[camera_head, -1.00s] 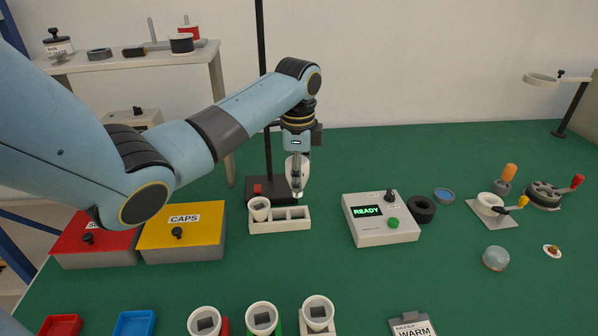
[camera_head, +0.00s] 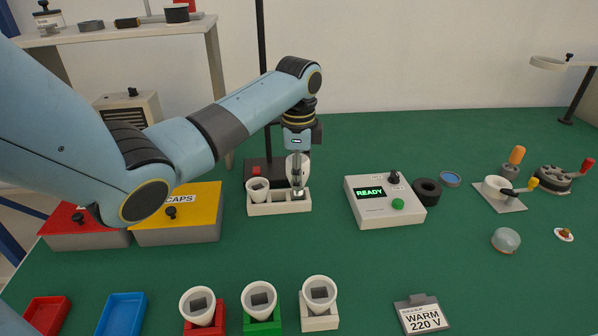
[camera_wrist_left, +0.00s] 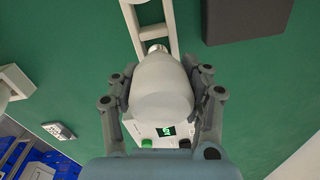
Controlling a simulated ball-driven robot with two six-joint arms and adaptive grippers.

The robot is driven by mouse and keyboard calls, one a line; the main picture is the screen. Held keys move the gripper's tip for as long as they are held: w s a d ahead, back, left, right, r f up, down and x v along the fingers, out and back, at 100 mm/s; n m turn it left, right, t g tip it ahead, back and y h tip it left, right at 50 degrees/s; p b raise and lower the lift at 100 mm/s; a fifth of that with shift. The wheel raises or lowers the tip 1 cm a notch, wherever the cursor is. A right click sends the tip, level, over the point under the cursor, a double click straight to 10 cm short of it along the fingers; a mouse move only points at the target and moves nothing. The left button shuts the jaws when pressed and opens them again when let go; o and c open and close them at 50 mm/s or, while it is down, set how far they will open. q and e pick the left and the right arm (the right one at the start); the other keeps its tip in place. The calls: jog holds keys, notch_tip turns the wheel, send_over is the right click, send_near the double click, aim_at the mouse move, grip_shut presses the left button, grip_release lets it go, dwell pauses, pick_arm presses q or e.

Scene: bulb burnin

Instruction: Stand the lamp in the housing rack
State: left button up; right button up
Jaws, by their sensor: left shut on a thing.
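My left gripper (camera_head: 298,176) is shut on the lamp (camera_wrist_left: 160,88), a pale bulb with a metal base. The lamp also shows in the head view (camera_head: 291,166), partly hidden by the fingers, upright with its base down. The base is over the right part of the white housing rack (camera_head: 279,209); whether it is inside a compartment or just above it, I cannot tell. In the left wrist view the base points at the rack (camera_wrist_left: 134,17). A white cup-shaped housing (camera_head: 258,191) stands in the rack's left compartment. My right gripper is not in view.
A tester (camera_head: 385,205) reading READY stands right of the rack. Yellow (camera_head: 195,205) and red (camera_head: 75,225) boxes stand left. Several cups stand along the front, with a blue tray (camera_head: 122,315). A black stand (camera_head: 262,90) rises behind the rack. The mat between rack and cups is clear.

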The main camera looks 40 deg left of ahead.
pick_arm(q)
jog(key=shift+f, duration=0.45)
jog(key=shift+f, duration=0.25)
jog(key=shift+f+b, duration=0.3)
jog(key=shift+f, duration=0.5)
dwell(1.2)
jog(key=o, duration=1.3)
jog(key=shift+c, duration=0.2)
jog(key=shift+r, duration=0.1)
jog(key=r, duration=1.1)
jog(key=shift+s+d+r, duration=0.15)
jog(key=shift+s+r, duration=0.1)
jog(key=shift+r, duration=0.15)
